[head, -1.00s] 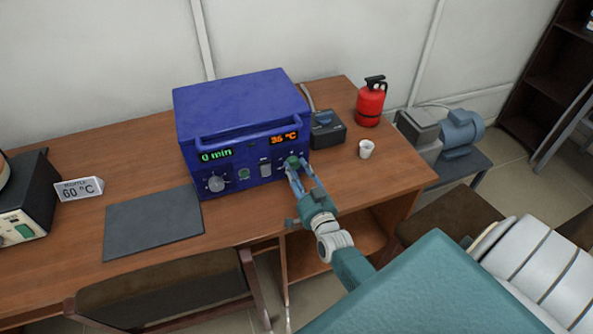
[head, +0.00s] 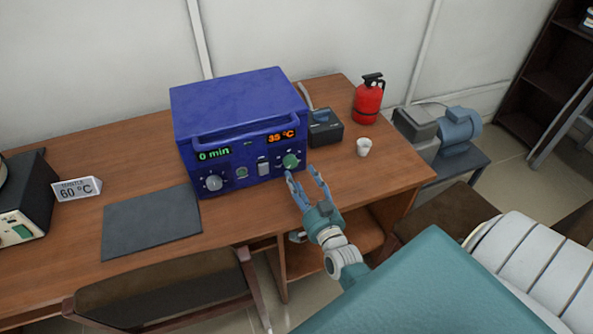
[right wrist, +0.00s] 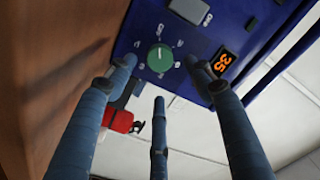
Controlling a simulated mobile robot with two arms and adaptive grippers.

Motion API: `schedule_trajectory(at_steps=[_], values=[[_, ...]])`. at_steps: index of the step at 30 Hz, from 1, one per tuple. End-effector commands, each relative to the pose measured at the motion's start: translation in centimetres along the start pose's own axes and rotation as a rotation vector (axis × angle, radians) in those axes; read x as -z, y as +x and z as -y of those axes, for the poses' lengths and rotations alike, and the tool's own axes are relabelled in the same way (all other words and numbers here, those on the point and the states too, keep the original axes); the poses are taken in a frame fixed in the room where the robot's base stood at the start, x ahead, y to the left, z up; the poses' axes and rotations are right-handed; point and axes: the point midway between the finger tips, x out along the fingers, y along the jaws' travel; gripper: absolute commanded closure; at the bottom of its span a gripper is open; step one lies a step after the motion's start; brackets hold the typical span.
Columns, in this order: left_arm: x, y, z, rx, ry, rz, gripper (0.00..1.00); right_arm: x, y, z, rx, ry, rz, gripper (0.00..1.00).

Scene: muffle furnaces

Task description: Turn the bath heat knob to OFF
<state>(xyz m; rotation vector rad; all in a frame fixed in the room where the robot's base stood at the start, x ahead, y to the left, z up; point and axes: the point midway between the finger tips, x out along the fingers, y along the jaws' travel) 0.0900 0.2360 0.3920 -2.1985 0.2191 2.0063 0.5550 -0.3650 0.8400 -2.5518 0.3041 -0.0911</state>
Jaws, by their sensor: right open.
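The blue bath unit (head: 240,130) stands on the wooden desk. Its green heat knob (head: 291,160) is at the right end of the front panel, under the orange display (head: 281,136), which reads 35 °C. My right gripper (head: 304,175) is open and empty, just in front of and below the knob, apart from it. In the right wrist view the green knob (right wrist: 160,58) shows between the spread blue fingers, with a pale pointer line and small marks around it. I cannot read which mark it points to. My left gripper is not in view.
A grey knob (head: 214,183) and a rocker switch (head: 263,166) sit left on the same panel. A dark box (head: 326,130), white cup (head: 364,147) and red extinguisher (head: 368,100) stand to the right. A grey mat (head: 150,222) lies front left; a chair (head: 165,290) is below.

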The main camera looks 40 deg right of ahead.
Motion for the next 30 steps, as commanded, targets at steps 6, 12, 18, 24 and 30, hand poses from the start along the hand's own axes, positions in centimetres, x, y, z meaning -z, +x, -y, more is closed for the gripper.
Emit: schedule_trajectory(at_steps=[6, 12, 18, 24, 30], values=[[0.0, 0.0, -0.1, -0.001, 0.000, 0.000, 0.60, 0.1, -4.6, -0.1, -0.002, 0.000, 0.000, 0.47], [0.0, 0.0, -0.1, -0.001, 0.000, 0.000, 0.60, 0.1, -6.6, -0.1, -0.001, 0.000, -0.002, 0.47], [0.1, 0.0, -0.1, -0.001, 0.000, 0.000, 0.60, 0.2, -7.0, 0.0, 0.000, 0.000, -0.004, 0.47], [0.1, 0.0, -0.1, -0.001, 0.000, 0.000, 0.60, 0.2, -6.9, -0.1, 0.000, 0.000, -0.004, 0.47], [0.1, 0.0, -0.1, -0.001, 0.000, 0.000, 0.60, 0.2, -6.9, -0.1, 0.000, 0.000, -0.003, 0.47]])
